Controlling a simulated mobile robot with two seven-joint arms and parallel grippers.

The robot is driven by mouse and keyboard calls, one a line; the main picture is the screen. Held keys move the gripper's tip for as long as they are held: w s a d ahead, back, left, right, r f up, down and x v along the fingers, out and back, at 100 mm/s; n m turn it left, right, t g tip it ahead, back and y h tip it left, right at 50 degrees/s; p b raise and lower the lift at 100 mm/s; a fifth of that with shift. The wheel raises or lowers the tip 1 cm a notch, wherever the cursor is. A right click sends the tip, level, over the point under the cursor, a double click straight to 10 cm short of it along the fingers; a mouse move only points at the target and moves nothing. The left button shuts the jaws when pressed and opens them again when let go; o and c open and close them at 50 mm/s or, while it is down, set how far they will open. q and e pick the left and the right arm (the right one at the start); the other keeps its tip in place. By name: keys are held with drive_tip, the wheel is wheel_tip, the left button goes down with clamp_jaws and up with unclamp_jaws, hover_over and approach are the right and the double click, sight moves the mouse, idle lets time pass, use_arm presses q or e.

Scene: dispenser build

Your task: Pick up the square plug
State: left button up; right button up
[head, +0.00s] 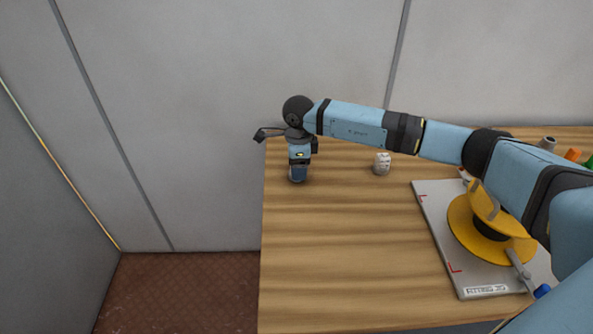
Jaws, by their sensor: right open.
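My right arm reaches in from the right across the table. My right gripper (298,177) points down near the table's far left corner, low over the wood. Its jaws are open, but they are small here and I cannot make out anything between them. I cannot pick out the square plug for certain; it may be hidden under or behind the gripper. A small whitish piece with dark marks (382,163) stands on the table to the right of the gripper, apart from it. My left gripper is not in view.
A light grey fitting jig board (447,250) with a yellow round fixture (461,222) lies on the right, partly behind my arm. An orange piece (572,154), a green piece (590,162) and a blue piece (542,291) show there. The wooden table's (340,260) front left is clear.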

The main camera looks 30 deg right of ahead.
drive_tip(key=shift+r, duration=0.1)
drive_tip(key=c, duration=1.1)
